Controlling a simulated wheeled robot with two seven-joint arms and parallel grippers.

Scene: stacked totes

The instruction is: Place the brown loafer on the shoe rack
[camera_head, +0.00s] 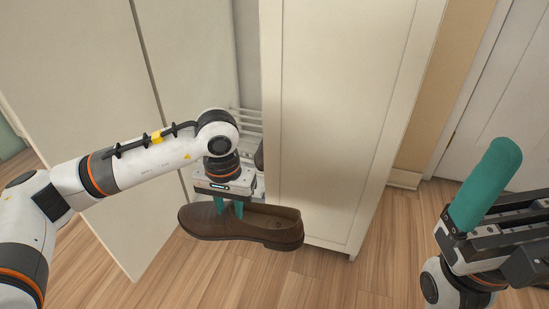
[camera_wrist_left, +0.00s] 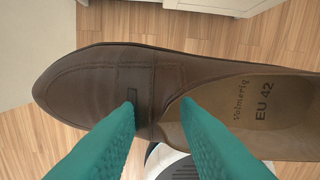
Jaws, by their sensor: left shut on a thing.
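The brown loafer (camera_head: 275,229) hangs level above the floor, its toe to the left in the head view. My left gripper (camera_head: 229,208) is shut on it, the teal fingers gripping near the front of its opening. In the left wrist view the loafer (camera_wrist_left: 85,90) fills the middle, with "EU 42" on its insole, between the fingertips (camera_wrist_left: 158,104). The white slatted shoe rack (camera_head: 248,117) shows in part behind the gripper, inside the cabinet; the door hides the rest. My right gripper (camera_head: 487,185) is at the right, apart from everything; its jaw opening cannot be made out.
A cream cabinet door (camera_head: 345,110) stands just right of and behind the loafer. Another cream door (camera_head: 80,110) stands open at left. A dark thing (camera_head: 259,157) shows partly beside the rack. The wooden floor (camera_head: 330,285) in front is clear.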

